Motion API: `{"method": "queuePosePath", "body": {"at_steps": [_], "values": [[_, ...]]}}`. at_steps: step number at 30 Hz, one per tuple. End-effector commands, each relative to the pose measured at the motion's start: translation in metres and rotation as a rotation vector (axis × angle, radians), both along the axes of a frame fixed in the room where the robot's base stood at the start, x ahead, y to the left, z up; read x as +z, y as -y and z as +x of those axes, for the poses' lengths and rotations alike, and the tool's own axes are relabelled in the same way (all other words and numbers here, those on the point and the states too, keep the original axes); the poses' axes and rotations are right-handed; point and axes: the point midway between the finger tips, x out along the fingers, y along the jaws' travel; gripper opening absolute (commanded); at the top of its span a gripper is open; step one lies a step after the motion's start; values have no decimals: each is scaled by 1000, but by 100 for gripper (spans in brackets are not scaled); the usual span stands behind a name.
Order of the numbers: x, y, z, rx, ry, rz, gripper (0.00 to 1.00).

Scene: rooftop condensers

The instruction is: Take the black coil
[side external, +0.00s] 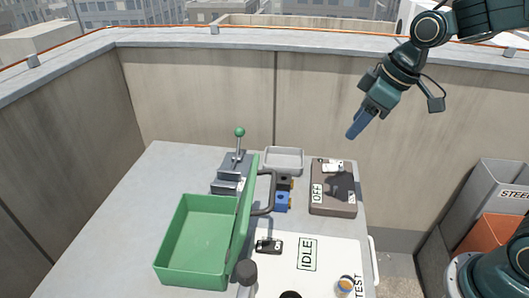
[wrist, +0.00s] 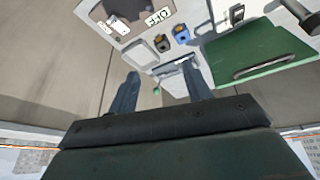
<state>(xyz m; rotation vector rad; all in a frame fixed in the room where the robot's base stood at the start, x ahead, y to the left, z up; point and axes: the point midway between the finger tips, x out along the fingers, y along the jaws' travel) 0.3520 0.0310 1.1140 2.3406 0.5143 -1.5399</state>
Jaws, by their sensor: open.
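The black coil (side external: 284,183) is a small dark block on the table, just behind a similar blue coil (side external: 282,201). In the wrist view the black coil (wrist: 162,44) lies beyond the fingertips, left of the blue coil (wrist: 181,34). My gripper (side external: 354,130) is high above the back right of the table, up and right of the coils and well apart from them. In the wrist view my gripper (wrist: 160,82) shows two blue fingers spread, with nothing between them.
A green case (side external: 190,240) stands with its lid raised left of the coils. A lever clamp (side external: 231,182), a grey tray (side external: 284,159) and a brown box (side external: 333,201) marked OFF surround them. An IDLE plate (side external: 307,254) lies in front. A concrete wall (side external: 310,100) runs behind.

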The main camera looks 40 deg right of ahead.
Motion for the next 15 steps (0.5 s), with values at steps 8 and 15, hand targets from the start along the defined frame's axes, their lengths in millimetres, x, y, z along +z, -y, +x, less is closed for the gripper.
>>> {"method": "queuePosePath", "body": {"at_steps": [8, 15], "values": [[-41, -10, 55, 140, -25, 8, 49], [-82, -19, 94, 251, -32, 23, 49]]}}
